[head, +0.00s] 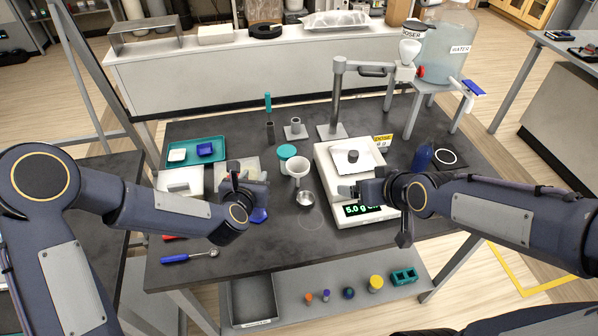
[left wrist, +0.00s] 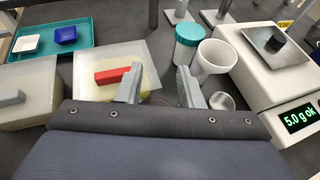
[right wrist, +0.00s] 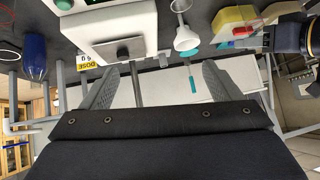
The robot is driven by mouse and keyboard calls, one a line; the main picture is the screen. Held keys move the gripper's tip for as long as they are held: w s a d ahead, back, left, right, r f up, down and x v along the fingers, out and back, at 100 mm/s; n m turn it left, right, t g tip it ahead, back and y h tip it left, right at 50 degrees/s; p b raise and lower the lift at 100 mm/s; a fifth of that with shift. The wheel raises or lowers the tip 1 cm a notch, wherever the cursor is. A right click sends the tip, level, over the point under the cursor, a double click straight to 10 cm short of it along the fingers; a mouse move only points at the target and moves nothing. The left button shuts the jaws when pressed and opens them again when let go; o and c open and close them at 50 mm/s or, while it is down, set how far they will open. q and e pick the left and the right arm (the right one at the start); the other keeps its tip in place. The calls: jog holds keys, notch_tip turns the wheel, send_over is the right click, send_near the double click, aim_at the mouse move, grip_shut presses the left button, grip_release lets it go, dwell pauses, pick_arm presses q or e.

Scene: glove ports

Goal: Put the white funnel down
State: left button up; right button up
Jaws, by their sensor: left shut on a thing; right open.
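The white funnel (head: 299,168) is upright, wide mouth up, just right of my left gripper (head: 262,178). In the left wrist view the funnel (left wrist: 216,60) shows beside the right finger of my left gripper (left wrist: 158,78). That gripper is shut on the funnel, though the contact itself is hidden. The funnel's lower end is near a small metal cup (head: 305,199); I cannot tell whether it touches anything. My right gripper (right wrist: 158,85) is open and empty, in front of the balance (head: 329,168). The funnel (right wrist: 187,38) also shows in the right wrist view.
A teal-lidded jar (head: 286,153) stands close behind the funnel. The balance display reads 5.0 g. A teal tray (head: 180,160) and a box with a red handle (left wrist: 118,75) are to the left.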

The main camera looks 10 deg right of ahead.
jog(key=w+a+f+n+t, duration=0.2)
jog(key=w+f, duration=0.3)
jog(key=w, duration=0.3)
jog(key=n+t+y, duration=0.2)
jog(key=y, duration=0.1)
send_near(293, 164)
jog(key=w+a, duration=0.1)
jog(key=w+a+f, duration=0.1)
jog(key=w, duration=0.1)
jog(key=shift+w+f+y, duration=0.1)
jog(key=shift+f+y, duration=0.15)
jog(key=shift+y, duration=0.15)
jog(key=x, duration=0.3)
jog(key=d+x, duration=0.1)
jog(key=x, duration=0.1)
jog(key=shift+w+f, duration=0.1)
jog(key=shift+w, duration=0.1)
jog(key=c, duration=1.1)
notch_tip(293, 164, up, 10)
notch_tip(293, 164, down, 10)
jog(key=shift+a+r, duration=0.1)
